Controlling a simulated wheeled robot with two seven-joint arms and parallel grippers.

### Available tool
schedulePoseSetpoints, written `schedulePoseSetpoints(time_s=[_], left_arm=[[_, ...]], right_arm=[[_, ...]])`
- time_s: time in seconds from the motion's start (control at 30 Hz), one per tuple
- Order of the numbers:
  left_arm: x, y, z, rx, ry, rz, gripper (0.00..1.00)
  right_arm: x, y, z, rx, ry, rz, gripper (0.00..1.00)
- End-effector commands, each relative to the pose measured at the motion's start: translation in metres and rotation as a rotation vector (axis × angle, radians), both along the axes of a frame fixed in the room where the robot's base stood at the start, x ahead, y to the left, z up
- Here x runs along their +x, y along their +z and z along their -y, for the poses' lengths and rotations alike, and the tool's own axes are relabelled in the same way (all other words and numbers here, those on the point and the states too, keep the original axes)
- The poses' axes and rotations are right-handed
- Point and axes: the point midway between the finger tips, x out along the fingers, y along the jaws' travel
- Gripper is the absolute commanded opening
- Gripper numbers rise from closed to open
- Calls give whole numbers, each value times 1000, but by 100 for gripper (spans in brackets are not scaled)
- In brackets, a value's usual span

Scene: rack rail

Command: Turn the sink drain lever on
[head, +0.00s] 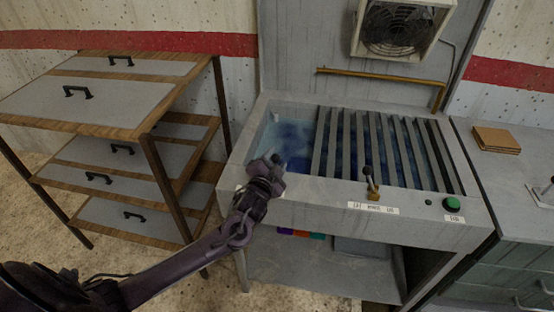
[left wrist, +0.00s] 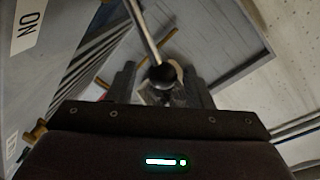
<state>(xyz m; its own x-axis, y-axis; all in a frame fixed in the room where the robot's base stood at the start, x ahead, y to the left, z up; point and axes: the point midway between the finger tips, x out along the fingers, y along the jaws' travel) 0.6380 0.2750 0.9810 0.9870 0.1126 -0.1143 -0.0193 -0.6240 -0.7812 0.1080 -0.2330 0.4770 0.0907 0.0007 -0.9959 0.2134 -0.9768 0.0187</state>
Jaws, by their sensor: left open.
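My left gripper (head: 274,163) is at the front left corner of the grey sink (head: 300,182). It is open. In the left wrist view, a lever with a thin metal rod (left wrist: 146,30) and a black ball knob (left wrist: 162,76) shows between the two fingers of the gripper (left wrist: 160,88). I cannot tell whether the fingers touch the knob. In the head view the gripper hides most of this lever. Another lever with a black knob (head: 368,172) stands on a brass base at the middle of the sink's front rim. My right gripper is not in view.
A white label (left wrist: 27,25) with large letters shows in the left wrist view. The sink holds blue water under grey slats (head: 382,148). A green button (head: 451,203) sits on the right front. A drawer stand (head: 150,118) is at the left, a counter (head: 500,180) at the right.

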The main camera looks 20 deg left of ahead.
Motion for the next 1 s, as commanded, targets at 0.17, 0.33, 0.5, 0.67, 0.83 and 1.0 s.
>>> schedulePoseSetpoints(time_s=[0.17, 0.33, 0.5, 0.67, 0.83, 1.0], left_arm=[[-31, 0, 4, 0, -3, -3, 46], [-54, 3, 7, 0, -2, -4, 46], [-65, 6, 9, -1, -2, -3, 46], [-65, 7, 9, 1, -2, -2, 46], [-65, 7, 9, 1, -2, -2, 46], [-66, 6, 10, -5, -1, -7, 46]], right_arm=[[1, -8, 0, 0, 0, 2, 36], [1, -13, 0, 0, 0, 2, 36], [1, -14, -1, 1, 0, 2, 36], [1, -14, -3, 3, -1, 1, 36], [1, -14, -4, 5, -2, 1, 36], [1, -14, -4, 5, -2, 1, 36]])
